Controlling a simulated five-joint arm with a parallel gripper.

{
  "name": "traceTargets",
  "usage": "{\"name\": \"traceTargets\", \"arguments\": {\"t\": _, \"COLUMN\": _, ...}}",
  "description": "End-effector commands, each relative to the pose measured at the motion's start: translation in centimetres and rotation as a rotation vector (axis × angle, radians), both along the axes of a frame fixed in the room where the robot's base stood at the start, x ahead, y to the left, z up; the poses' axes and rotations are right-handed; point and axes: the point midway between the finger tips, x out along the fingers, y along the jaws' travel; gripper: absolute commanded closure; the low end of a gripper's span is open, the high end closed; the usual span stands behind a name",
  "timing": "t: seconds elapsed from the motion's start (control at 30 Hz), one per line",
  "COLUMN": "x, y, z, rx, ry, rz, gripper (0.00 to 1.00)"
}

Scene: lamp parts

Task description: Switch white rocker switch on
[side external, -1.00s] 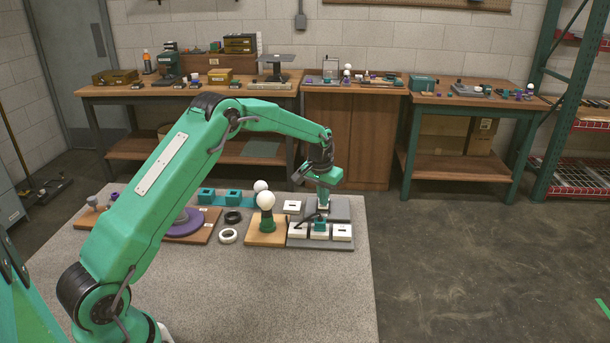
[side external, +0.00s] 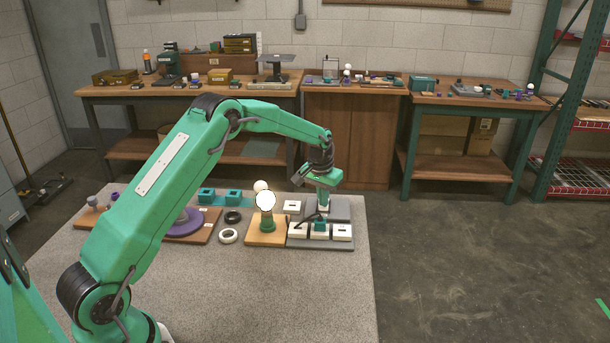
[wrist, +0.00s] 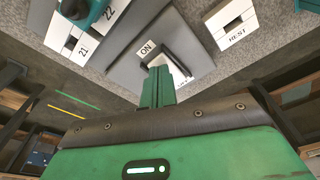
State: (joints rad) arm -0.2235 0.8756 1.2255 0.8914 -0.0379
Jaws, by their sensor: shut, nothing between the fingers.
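The white rocker switch (wrist: 178,68) sits on a grey plate (wrist: 120,75) in the wrist view, beside a white "ON" label (wrist: 147,49). My gripper (wrist: 158,78) is shut and empty, its fingertips at the rocker and covering part of it. Whether they touch it I cannot tell. In the side view my gripper (side external: 323,207) points down over the grey plate (side external: 341,209), and the rocker is hidden there. A round bulb (side external: 266,202) glows bright white in a green holder (side external: 267,223) on a wooden board, left of the plate.
A white block marked "REST" (wrist: 234,24) lies apart from the plate. White blocks marked 21 and 22 (wrist: 70,38), with a teal part (wrist: 82,8), sit close by. A black ring (side external: 233,217) and a white ring (side external: 228,236) lie left.

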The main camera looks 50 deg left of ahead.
Motion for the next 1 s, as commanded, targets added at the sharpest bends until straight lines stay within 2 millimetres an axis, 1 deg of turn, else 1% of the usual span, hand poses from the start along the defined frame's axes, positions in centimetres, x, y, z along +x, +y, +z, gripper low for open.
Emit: {"name": "traceTargets", "arguments": {"t": 1.0, "x": 0.0, "y": 0.0, "z": 5.8, "rx": 0.001, "ry": -0.002, "rz": 0.000, "gripper": 1.00}}
